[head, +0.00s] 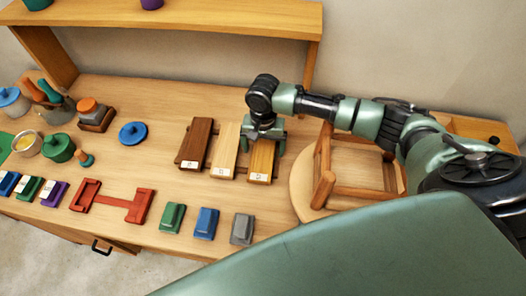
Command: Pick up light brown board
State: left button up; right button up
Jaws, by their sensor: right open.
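Three boards lie side by side on the wooden table: a dark brown one (196,142) at left, a pale tan one (226,145) in the middle and a golden light brown one (261,163) at right. Each has a small white label near its front end. Either of the two lighter ones could be called light brown. My right gripper (264,147) is open and points down at the far part of the golden board, with its fingers on either side of it. Contact is not clear. The gripper hides the board's far end. My left gripper is not in view.
A wooden stool-like frame (325,187) on a round base stands close right of the boards. Green, blue and grey blocks (206,222) and a red bracket (110,208) lie in front. A blue lid (133,132) lies to the left. A raised shelf (200,15) spans the back.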

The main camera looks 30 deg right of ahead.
jog(key=c, duration=1.6)
jog(key=shift+c, duration=0.3)
jog(key=shift+r, duration=0.2)
